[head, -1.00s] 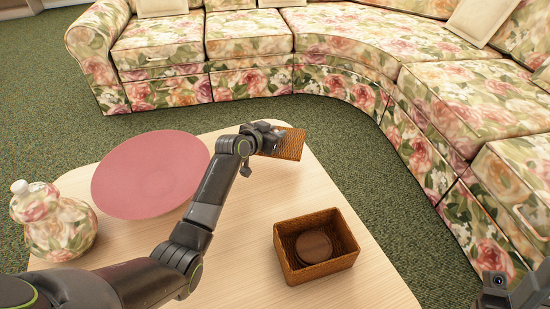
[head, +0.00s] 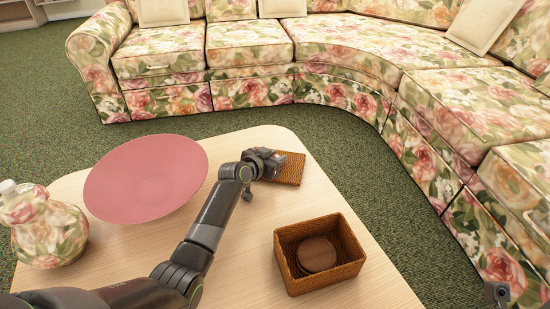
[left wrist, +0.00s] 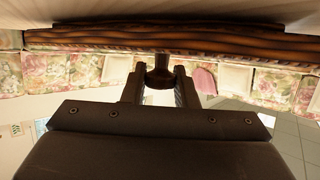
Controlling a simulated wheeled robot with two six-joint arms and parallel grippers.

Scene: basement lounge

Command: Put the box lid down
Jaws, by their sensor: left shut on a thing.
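The woven brown box lid (head: 291,171) is near the far right edge of the pale wooden table (head: 225,262). It looks level and lies on the table or barely above it; I cannot tell which. My left gripper (head: 272,163) is shut on the lid's dark knob. In the left wrist view the knob (left wrist: 160,74) sits between the fingers, and the lid's woven edge (left wrist: 100,38) spans the top against the table surface. The open woven box (head: 345,272) stands nearer, with a round brown wooden thing (head: 317,253) inside.
A pink round plate (head: 145,178) lies left of my left arm. A floral jar (head: 48,230) with a white top stands at the table's left. A floral sofa (head: 350,75) curves around beyond the table. Bare table lies between lid and box. Part of my right arm shows at bottom right.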

